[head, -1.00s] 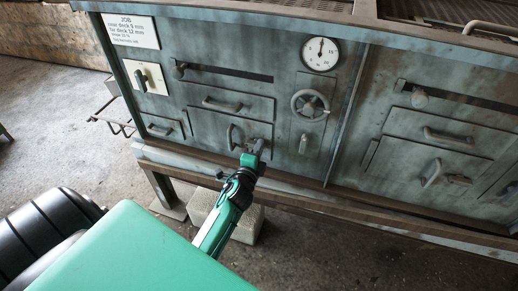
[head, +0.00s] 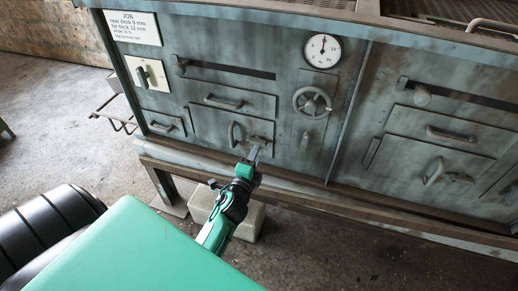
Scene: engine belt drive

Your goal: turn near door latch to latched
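The near door (head: 215,130) is the lower panel of the left oven section and looks closed. It has a curved upright handle (head: 233,134). Its small dark latch (head: 260,140) sits right of the handle and looks roughly level; its exact setting is too small to tell. My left gripper (head: 254,153) is just below the latch in the picture, fingers pointing up at the door. Its fingers overlap in this view, so their gap is hidden, and contact with the latch cannot be told. My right gripper is not in view.
A handwheel (head: 312,103) and a dial gauge (head: 322,50) are right of the door. A switch plate (head: 147,74) and job card (head: 133,27) are at left. A similar door (head: 438,168) is at right. A ledge (head: 320,200) runs below; a pale block (head: 240,215) stands underneath.

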